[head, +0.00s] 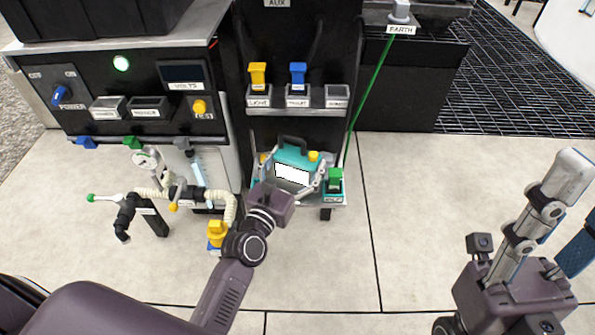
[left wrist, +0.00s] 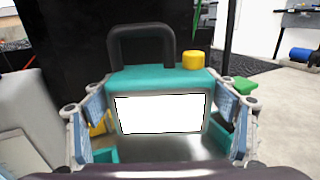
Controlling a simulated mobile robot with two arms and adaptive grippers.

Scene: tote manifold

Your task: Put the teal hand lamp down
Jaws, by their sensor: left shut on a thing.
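The teal hand lamp (head: 292,172) has a black top handle, a yellow knob and a bright white panel. It stands upright at the low shelf (head: 328,201) of the black rack. My left gripper (head: 293,184) is shut on it, one finger on each side. In the left wrist view, the lamp (left wrist: 160,75) fills the middle between the two blue-padded fingers of the gripper (left wrist: 160,130). Whether its base touches the shelf is hidden.
A green plug (head: 334,178) stands close to the right of the lamp, with a green cable (head: 368,98) rising beside it. Yellow and blue plugs (head: 298,73) stand on the shelf above. Pipes and valves (head: 170,195) crowd the left. The floor (head: 400,220) to the right is clear.

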